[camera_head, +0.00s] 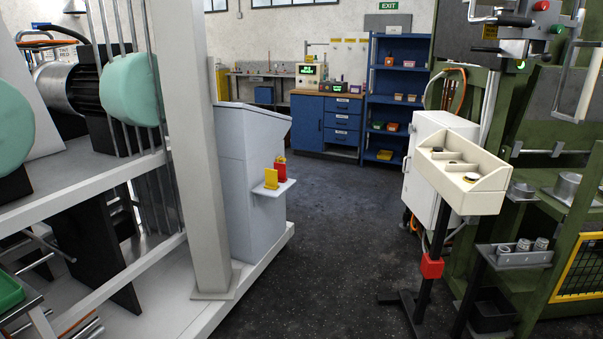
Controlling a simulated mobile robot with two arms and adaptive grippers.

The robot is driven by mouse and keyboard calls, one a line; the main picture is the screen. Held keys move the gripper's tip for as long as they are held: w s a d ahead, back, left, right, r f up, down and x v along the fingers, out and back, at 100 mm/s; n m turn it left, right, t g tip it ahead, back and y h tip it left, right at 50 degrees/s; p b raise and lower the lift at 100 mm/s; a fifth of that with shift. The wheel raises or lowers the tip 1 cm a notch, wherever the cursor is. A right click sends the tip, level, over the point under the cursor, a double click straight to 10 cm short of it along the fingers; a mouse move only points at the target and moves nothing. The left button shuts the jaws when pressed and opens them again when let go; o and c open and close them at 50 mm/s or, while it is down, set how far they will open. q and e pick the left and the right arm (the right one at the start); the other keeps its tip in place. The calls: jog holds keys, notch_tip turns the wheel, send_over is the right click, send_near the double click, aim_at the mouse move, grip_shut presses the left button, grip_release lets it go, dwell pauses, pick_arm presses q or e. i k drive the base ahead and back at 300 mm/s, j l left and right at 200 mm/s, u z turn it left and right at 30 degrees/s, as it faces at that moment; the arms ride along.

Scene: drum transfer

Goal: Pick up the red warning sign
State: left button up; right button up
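A small red sign (281,170) stands upright on a little grey side shelf (283,188) of the grey console (236,160), left of the middle of the view. A yellow sign (271,179) stands right beside it, in front and to its left, and hides part of it. Any writing on the signs is too small to read. Neither of my grippers shows in the head view.
A white frame post (190,140) and platform edge stand left of the console. Dark floor (335,230) is clear in the middle. A cream tray stand (455,165) and green machine stand right. A blue workbench (325,122) and blue shelf (393,95) are at the back.

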aim_at(281, 168)
jog(key=i, duration=1.75)
